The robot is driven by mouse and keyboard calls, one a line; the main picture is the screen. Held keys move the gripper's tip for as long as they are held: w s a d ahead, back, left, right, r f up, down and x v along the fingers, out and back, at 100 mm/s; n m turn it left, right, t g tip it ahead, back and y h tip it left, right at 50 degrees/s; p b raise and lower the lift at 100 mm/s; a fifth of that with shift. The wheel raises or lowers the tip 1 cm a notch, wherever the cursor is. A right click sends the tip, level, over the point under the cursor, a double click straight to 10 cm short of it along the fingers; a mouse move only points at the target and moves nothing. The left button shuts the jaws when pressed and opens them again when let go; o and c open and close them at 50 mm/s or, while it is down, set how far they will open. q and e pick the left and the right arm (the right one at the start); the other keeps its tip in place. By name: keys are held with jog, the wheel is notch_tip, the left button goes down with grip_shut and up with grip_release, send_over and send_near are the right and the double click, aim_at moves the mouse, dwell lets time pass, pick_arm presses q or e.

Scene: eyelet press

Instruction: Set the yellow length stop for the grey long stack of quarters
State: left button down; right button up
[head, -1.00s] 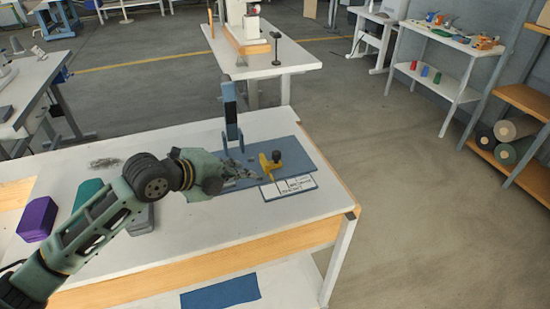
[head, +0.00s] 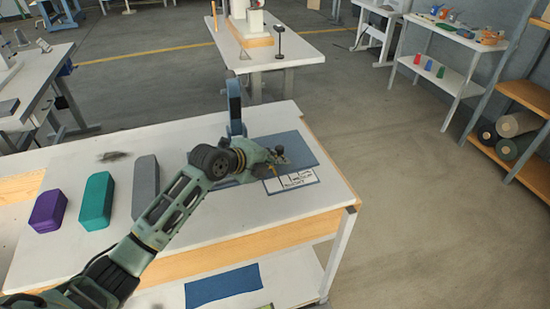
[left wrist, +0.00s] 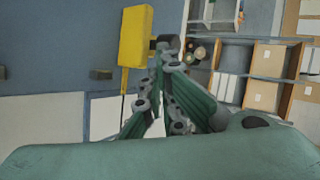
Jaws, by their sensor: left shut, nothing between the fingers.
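The yellow length stop (left wrist: 135,38) stands on the blue base plate (head: 296,148) of the press; in the head view my left gripper mostly hides it. Its dark knob (left wrist: 168,43) sticks out to the side. My left gripper (head: 280,156) is shut and empty, its fingertips (left wrist: 165,62) close beside the stop and knob; I cannot tell whether they touch. The grey long stack (head: 145,185) lies on the table, left of my arm. A white card with printed markings (head: 291,180) lies at the plate's front edge. My right gripper is not in view.
The blue upright of the press (head: 235,105) rises behind my left wrist. A teal stack (head: 95,200) and a purple stack (head: 48,211) lie left of the grey one. The white tabletop (head: 240,215) is clear in front of the card. A blue sheet lies on the lower shelf.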

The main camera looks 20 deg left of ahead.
pick_arm(q)
jog(key=w+d, duration=0.1)
jog(key=d, duration=0.1)
jog(key=w+d, duration=0.1)
jog(key=w+d+b, duration=0.1)
jog(key=d, duration=0.1)
jog(key=shift+w+d, duration=0.45)
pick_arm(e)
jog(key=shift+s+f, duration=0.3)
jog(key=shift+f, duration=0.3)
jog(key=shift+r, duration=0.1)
